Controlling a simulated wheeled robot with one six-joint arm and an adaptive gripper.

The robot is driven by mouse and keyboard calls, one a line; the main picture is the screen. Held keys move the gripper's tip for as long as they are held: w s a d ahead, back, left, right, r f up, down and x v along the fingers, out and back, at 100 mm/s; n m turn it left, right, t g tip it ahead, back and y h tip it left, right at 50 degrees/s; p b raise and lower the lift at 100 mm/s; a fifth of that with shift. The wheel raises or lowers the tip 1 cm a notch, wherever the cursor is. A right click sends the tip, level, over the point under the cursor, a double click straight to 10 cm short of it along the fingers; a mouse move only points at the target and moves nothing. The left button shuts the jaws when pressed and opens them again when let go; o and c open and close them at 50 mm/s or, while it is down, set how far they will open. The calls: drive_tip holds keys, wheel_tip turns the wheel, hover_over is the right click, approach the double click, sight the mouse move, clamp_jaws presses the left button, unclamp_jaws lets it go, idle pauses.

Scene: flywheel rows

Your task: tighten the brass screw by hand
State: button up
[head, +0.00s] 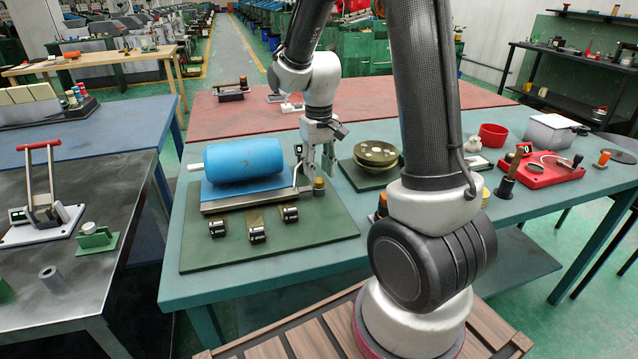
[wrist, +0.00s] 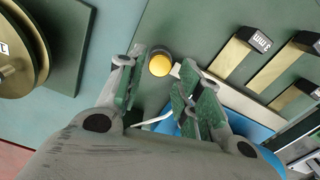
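The brass screw (head: 319,183) shows as a small yellow-brown knob at the right end of the blue roller's stand. In the wrist view its round yellow top (wrist: 160,64) has a dark rim. My gripper (head: 318,168) points down above it. In the wrist view my gripper (wrist: 157,78) has its green-padded fingers spread, with a clear gap between them. The screw head appears at the far end of that gap, touching neither finger. How high the fingertips are above it I cannot tell. The screw's thread is hidden.
The blue roller (head: 244,161) lies just left of my gripper on a green mat (head: 325,225). Several dark clamps with brass strips (head: 257,236) stand before it. Stacked brass discs (head: 375,154) stand close on the right. The mat's front right is clear.

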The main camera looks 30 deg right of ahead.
sight(319, 185)
drive_tip(key=shift+f, duration=1.5)
drive_tip(key=shift+c, duration=0.2)
drive_tip(key=c, duration=0.7)
drive_tip(key=m, duration=0.5)
drive_tip(key=shift+m, duration=0.7)
drive_tip(key=m, duration=0.3)
drive_tip(key=shift+m, duration=0.4)
